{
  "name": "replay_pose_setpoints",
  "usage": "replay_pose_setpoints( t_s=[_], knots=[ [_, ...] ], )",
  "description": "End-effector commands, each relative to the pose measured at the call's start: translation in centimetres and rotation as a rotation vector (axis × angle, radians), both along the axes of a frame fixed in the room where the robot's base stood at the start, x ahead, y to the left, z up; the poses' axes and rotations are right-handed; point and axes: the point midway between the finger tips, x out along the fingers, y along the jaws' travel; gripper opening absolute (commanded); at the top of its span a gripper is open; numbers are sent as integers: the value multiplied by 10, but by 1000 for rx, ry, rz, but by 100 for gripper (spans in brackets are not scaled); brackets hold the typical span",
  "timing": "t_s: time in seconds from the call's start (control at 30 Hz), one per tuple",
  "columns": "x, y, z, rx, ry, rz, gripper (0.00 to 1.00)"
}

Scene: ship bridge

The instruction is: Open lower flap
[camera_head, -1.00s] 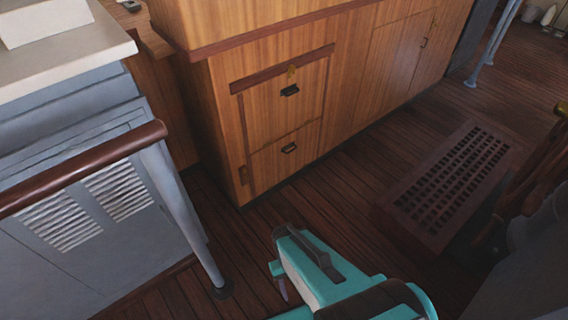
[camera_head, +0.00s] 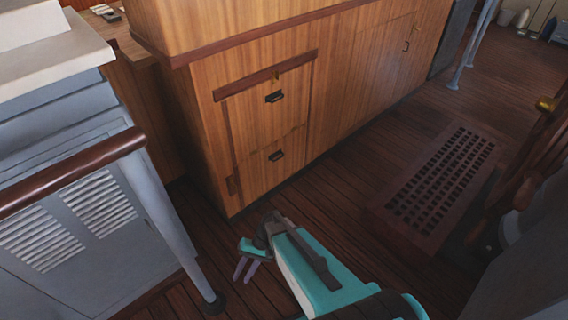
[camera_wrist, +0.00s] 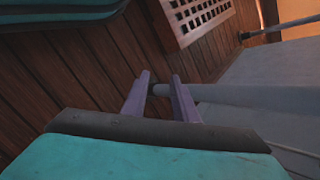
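The gripper is open and empty. The flap is not in the wrist view.
An upper panel (camera_head: 262,103) with its own dark handle is above the flap. A grey railing post (camera_head: 172,215) stands left of my gripper; in the wrist view it shows beyond the fingers (camera_wrist: 240,95). A raised grating (camera_head: 440,180) lies right.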

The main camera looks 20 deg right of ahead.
Motion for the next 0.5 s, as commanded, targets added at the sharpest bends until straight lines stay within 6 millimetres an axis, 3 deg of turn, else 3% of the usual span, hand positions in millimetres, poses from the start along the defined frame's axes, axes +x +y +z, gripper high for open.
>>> replay_pose_setpoints(
  t_s=[0.03, 0.27, 0.5],
  knots=[
    [27, -2, -11, 36, -19, -41, 26],
    [132, -22, -10, 201, -115, -225, 26],
    [228, -73, 3, 343, -226, -394, 26]
  ],
)
